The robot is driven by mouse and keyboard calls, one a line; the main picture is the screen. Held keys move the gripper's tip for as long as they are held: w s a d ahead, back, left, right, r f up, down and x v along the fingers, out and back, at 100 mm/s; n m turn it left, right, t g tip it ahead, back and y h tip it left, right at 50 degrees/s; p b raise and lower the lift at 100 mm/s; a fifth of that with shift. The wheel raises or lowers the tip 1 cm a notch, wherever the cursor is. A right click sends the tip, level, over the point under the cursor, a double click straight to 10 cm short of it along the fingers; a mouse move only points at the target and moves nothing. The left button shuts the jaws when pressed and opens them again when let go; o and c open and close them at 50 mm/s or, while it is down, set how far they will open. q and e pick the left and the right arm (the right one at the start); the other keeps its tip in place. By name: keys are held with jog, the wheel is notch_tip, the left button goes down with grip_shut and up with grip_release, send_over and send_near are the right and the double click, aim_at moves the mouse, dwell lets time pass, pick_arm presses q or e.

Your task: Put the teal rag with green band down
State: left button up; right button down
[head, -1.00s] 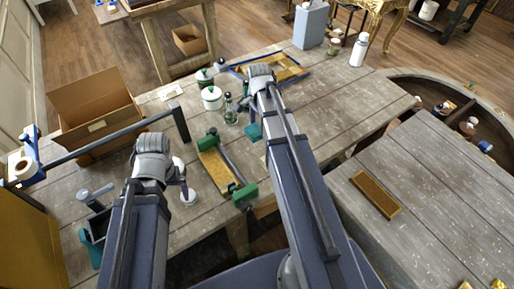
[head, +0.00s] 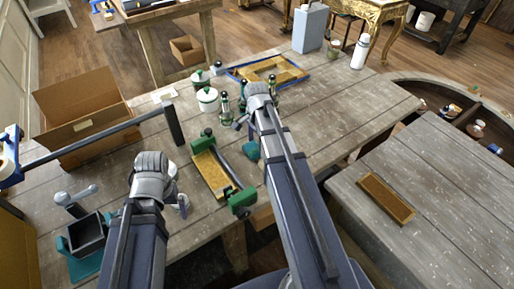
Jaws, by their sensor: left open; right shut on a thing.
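A teal cloth piece (head: 251,150), which I take to be the rag, shows just below my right gripper (head: 242,122), against the left edge of my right forearm. The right gripper is shut on it, low over the wooden table (head: 325,128). The arm hides much of the rag, and I cannot make out its green band or whether it touches the table. My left gripper (head: 180,204) is open and empty above the table's front left part, mostly hidden behind its own wrist.
Beside the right gripper stand a green bottle (head: 225,106) and a white jar with a green lid (head: 207,99). A blue-edged frame (head: 296,68) lies behind. The table's right part is clear.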

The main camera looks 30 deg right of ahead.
aim_at(257, 145)
pick_arm(q)
jog(key=shift+f, duration=0.15)
pick_arm(e)
jog(key=shift+f, duration=0.1)
pick_arm(q)
jog(key=shift+f, duration=0.1)
pick_arm(e)
jog(key=shift+f, duration=0.1)
pick_arm(q)
jog(key=shift+f, duration=0.15)
pick_arm(e)
jog(key=shift+f, duration=0.15)
grip_release()
pick_arm(q)
notch_tip(257, 145, up, 12)
jog(key=p, duration=1.2)
jog(key=shift+r, duration=0.25)
pick_arm(e)
notch_tip(257, 145, up, 12)
jog(key=shift+r, duration=0.25)
pick_arm(q)
jog(key=shift+f, duration=0.15)
pick_arm(e)
jog(key=shift+f, duration=0.15)
